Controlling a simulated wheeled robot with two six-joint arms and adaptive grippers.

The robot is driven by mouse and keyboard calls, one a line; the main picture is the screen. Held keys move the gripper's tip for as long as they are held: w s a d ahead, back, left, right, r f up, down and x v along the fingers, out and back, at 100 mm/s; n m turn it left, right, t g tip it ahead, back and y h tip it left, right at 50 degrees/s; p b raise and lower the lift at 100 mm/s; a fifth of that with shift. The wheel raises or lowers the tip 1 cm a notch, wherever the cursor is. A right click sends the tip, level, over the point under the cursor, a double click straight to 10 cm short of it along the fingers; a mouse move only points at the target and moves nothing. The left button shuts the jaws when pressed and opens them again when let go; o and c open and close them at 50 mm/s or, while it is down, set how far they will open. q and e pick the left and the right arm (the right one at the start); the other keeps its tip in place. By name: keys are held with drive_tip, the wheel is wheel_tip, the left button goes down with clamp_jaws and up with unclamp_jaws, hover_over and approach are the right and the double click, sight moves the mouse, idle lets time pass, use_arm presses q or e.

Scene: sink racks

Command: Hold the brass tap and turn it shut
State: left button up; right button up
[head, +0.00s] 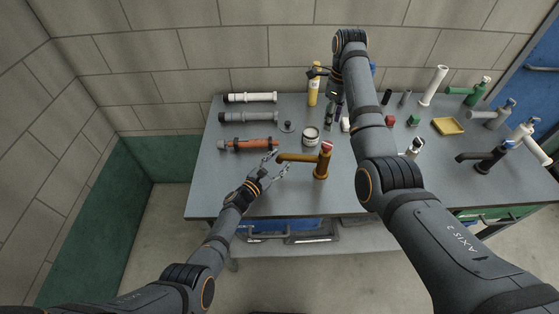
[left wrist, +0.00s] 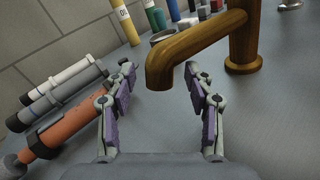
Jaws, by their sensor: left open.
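The brass tap (head: 321,163) stands upright near the front edge of the grey bench, with a red-topped handle (head: 327,146) and its spout pointing left. In the left wrist view the brass spout (left wrist: 190,45) bends down at its end, and the column stands to the right. The handle is out of that view. My left gripper (head: 279,162) is at the spout's free end, open. In the left wrist view its two fingers (left wrist: 158,78) are spread either side of the spout's end, with gaps visible. My right gripper (head: 334,108) hangs over the bench behind the tap; its jaws are too small to read.
An orange tube (head: 248,144), a grey tube (head: 248,117) and a white tube (head: 250,97) lie on the left. A small tin (head: 310,136) stands behind the tap. Right of my right arm are a yellow tray (head: 448,126), a black tap (head: 485,158) and several other fittings.

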use_arm(q)
drive_tip(key=shift+w+d, duration=0.2)
clamp_jaws()
idle(0.3)
